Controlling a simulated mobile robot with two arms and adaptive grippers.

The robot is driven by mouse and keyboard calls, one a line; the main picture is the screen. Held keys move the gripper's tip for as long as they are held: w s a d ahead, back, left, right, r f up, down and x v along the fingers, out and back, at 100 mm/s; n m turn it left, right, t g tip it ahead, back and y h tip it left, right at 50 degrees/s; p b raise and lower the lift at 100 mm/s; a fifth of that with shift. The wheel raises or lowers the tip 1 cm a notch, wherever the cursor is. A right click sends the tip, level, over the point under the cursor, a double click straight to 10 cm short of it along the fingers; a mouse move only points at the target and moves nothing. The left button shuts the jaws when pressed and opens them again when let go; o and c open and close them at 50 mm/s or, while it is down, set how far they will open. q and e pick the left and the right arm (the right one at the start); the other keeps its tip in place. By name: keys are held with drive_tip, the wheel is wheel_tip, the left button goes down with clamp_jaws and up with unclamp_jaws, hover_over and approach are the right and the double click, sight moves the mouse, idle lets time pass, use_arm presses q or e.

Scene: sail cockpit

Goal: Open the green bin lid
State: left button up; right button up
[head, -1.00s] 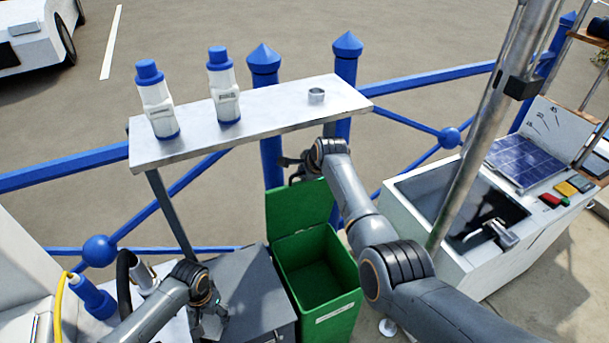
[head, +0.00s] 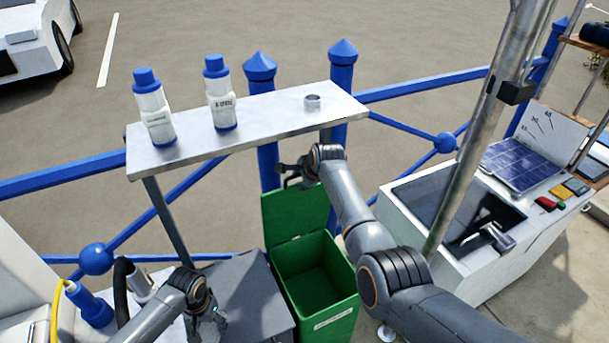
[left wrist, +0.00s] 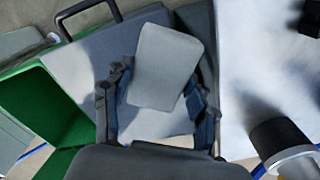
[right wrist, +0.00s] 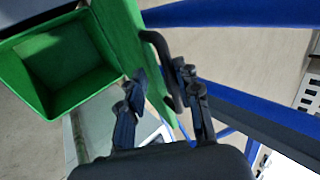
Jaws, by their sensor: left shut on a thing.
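The green bin (head: 318,290) stands with its mouth uncovered and its empty-looking inside showing. Its green lid (head: 296,213) is raised steeply at the back of the bin. My right gripper (head: 290,172) is at the lid's upper edge. In the right wrist view its fingers (right wrist: 163,95) are apart, with the lid's dark handle (right wrist: 158,50) close beside the right finger; I cannot tell whether they touch. My left gripper (head: 210,318) is over the grey box left of the bin. In the left wrist view it is shut on a pale grey block (left wrist: 165,68).
A grey box (head: 250,290) stands against the bin's left side. A metal shelf (head: 265,112) with two white-and-blue bottles (head: 153,108) and a small metal ring (head: 312,101) is above. Blue railings run behind. A white console (head: 460,245) and a slanted metal pole stand right.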

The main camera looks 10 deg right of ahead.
drive_tip(key=v, duration=1.2)
idle(0.3)
